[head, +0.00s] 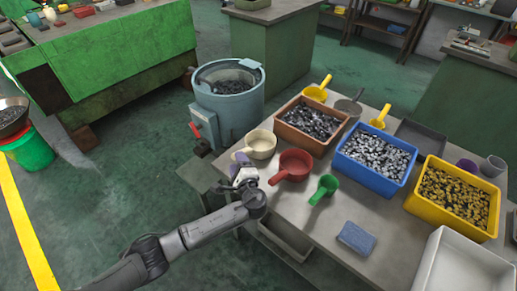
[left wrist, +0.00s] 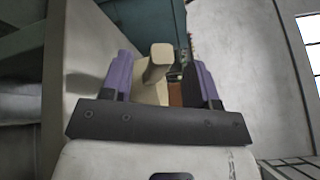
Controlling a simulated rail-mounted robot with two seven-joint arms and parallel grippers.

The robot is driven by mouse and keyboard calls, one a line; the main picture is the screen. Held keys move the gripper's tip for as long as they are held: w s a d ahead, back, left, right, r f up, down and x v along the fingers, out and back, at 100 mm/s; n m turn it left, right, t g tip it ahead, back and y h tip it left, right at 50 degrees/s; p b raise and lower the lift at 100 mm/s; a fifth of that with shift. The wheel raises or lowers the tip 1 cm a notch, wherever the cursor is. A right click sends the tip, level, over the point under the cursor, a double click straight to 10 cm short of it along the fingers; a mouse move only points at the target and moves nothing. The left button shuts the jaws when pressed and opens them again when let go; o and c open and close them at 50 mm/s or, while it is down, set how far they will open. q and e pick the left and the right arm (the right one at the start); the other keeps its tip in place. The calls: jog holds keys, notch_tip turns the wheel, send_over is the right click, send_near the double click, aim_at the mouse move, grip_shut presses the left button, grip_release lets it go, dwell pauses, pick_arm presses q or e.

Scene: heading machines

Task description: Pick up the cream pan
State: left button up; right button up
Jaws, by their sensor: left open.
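The cream pan (head: 261,144) sits at the table's left edge, its handle toward my left gripper. My left gripper (head: 240,165), with purple fingers, is open at the near-left side of the pan. In the left wrist view, the cream pan's handle (left wrist: 158,62) shows between the two open fingers (left wrist: 162,80), and I cannot tell if either finger touches it. Most of the pan is hidden there. My right gripper is not in view.
A red pan (head: 295,164) and a green scoop (head: 324,187) lie to the right on the table (head: 308,218). A brown bin (head: 305,127), blue bin (head: 372,170) and yellow bin (head: 450,204) hold metal parts. A blue-grey drum machine (head: 228,110) stands behind the pan.

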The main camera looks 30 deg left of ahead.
pick_arm(q)
jog(key=b+x, duration=0.1)
jog(key=x, duration=0.3)
jog(key=shift+w+a+b, duration=0.25)
jog(key=shift+w+b, duration=0.1)
jog(key=shift+b, duration=0.05)
jog(key=shift+w+a, duration=0.15)
jog(key=shift+a, duration=0.1)
jog(key=shift+d, duration=0.1)
jog(key=shift+c, duration=1.3)
grip_shut()
